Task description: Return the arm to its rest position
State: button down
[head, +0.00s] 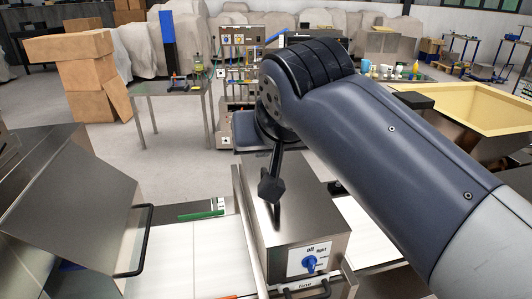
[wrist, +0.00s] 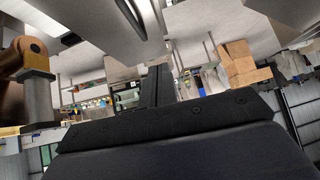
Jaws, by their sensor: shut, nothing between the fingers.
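My arm (head: 385,140) crosses the head view from the lower right corner to the upper middle, with its dark bent joint above the middle machine. My gripper (wrist: 156,72) shows in the wrist view as a dark body along the bottom with narrow fingers standing up from it. The fingers are together with nothing between them, and they touch nothing that I can see.
A steel machine (head: 300,232) with a blue knob (head: 309,264) stands below my arm. A tilted steel cover (head: 70,205) is at left, a yellow-lined hopper (head: 480,105) at right. Boxes (head: 85,90) and open floor lie behind.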

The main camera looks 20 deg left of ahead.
jog(key=shift+s+r, duration=0.1)
dwell(0.3)
jog(key=w+f, duration=0.2)
jog(key=f, duration=0.1)
jog(key=w+a+f, duration=0.1)
jog(key=w+f, duration=0.1)
jog(key=f, duration=0.2)
jog(key=w+f+b, duration=0.1)
jog(key=w+f, duration=0.2)
jog(key=shift+a+f, duration=0.15)
jog(key=shift+a, duration=0.05)
jog(key=shift+w+f+b, duration=0.1)
jog(key=shift+f+b, duration=0.3)
jog(key=shift+b, duration=0.05)
jog(key=shift+w+d+r+p, duration=0.1)
jog(key=shift+d+r+p, duration=0.1)
jog(key=shift+r+p, duration=0.15)
jog(key=shift+a+f, duration=0.1)
